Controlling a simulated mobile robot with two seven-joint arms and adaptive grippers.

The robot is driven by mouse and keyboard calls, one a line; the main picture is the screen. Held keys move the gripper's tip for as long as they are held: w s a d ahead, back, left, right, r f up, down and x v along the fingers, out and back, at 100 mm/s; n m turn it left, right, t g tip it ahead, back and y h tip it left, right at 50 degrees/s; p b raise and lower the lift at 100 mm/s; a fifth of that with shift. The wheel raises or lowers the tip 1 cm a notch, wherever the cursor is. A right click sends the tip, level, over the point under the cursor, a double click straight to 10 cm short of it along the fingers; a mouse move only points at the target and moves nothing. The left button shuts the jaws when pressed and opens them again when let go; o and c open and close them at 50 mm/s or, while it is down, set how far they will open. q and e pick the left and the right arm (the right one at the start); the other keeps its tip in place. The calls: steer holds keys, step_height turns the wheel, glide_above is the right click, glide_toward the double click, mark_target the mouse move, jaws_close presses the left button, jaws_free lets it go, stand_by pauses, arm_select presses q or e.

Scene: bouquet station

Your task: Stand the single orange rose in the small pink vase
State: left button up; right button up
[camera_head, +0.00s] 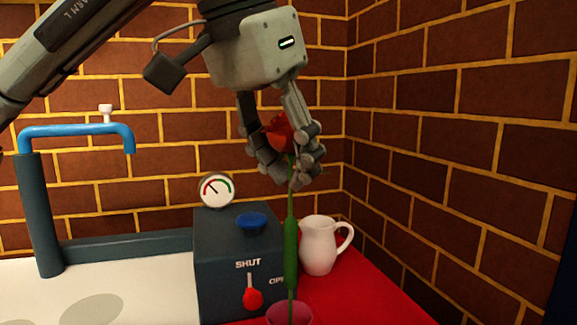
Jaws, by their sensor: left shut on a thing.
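The orange-red rose (279,133) hangs upright in my left gripper (287,172), whose fingers are shut around it just below and beside the bloom. Its green stem (291,235) runs straight down from the fingers. The small pink vase (289,315) shows only its upper part at the bottom edge of the view. The lower end of the stem overlaps the vase's mouth in the picture; I cannot tell how deep it reaches. My right gripper is not in view.
A dark box (221,262) with a blue knob, a red lever marked SHUT and a gauge (216,189) stands just left of the stem. A blue tap (85,131) stands at left. Brick walls close the back and right.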

arm_select(q)
steer(key=shift+f, duration=0.2)
steer(key=o, duration=1.3)
steer(key=v, duration=1.2)
steer(key=shift+s, duration=0.1)
